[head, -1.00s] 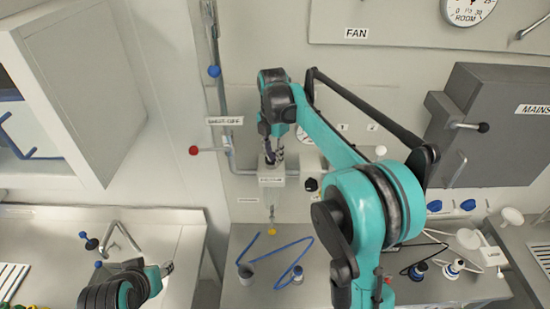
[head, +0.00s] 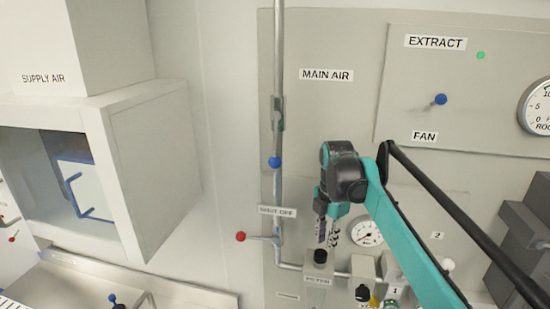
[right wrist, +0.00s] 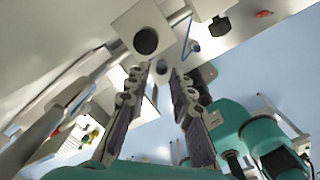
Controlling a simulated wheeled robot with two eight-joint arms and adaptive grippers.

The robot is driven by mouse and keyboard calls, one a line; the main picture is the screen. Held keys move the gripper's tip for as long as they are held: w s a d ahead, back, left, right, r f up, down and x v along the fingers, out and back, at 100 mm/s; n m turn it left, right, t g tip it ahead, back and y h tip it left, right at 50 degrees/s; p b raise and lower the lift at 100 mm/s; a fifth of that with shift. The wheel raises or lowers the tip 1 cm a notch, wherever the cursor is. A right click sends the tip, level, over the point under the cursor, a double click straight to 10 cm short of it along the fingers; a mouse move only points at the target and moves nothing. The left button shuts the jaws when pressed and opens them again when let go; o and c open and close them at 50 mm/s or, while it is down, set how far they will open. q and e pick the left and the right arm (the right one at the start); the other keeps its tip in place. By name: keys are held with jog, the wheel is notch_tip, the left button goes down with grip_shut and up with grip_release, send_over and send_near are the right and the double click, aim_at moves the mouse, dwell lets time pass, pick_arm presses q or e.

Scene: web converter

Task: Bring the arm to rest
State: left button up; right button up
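My right gripper (head: 327,238) hangs down in front of the wall panel, just above the block labelled FILTER (head: 318,270) with its black cap. In the right wrist view its two fingers (right wrist: 162,72) stand apart with nothing between them. A pale block with a round black cap (right wrist: 145,40) lies beyond the fingertips there. I cannot tell whether the fingers touch the block. My right arm (head: 410,245) reaches in from the lower right. My left gripper is outside the head view.
A vertical pipe (head: 279,60) with a blue knob (head: 274,162) and a red-knobbed shut-off lever (head: 241,236) runs left of my gripper. A dial gauge (head: 367,232) is close on its right. A white supply-air cabinet (head: 150,170) stands at left. The wall between cabinet and pipe is bare.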

jog(key=s+f+m+t+b, duration=0.2)
jog(key=s+f+m+b, duration=0.5)
jog(key=f, duration=0.8)
jog(key=s+f+m+t+b, duration=0.2)
jog(key=s+f+m+b, duration=0.5)
jog(key=f+b, duration=0.7)
jog(key=s+f+m+t+b, duration=0.2)
jog(key=s+f+m+b, duration=0.6)
jog(key=f, duration=0.8)
jog(key=shift+d+f+m+t+b, duration=0.15)
jog(key=shift+f+m+t+b, duration=0.2)
jog(key=shift+m+b, duration=0.7)
jog(key=shift+s, duration=0.1)
